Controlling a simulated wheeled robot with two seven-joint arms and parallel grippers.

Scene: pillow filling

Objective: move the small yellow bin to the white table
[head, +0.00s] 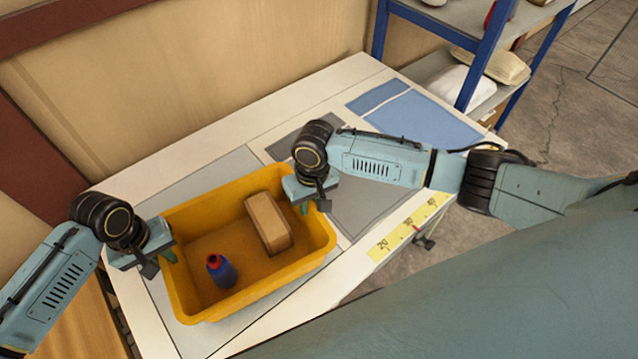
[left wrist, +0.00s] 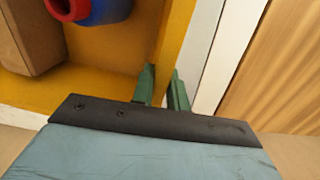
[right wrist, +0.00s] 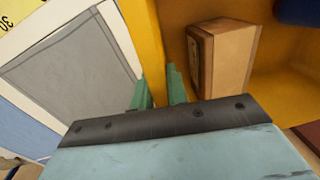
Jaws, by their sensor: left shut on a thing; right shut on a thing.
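The small yellow bin (head: 253,295) is on the white table (head: 352,75), over a grey mat at its left part. It holds a brown box (head: 268,222) and a blue bottle with a red cap (head: 221,271). My left gripper (head: 168,257) is shut on the bin's left wall, which also shows in the left wrist view (left wrist: 176,35). My right gripper (head: 305,207) is shut on the bin's right wall, with its green fingers on either side of the rim in the right wrist view (right wrist: 158,90). Whether the bin's base touches the table is hard to tell.
Grey and blue mats (head: 415,115) lie on the table's right part. A yellow ruler strip (head: 408,226) runs along the front edge. A blue-framed shelf (head: 485,60) with pillows stands at the back right. A beige wall (head: 200,70) borders the back.

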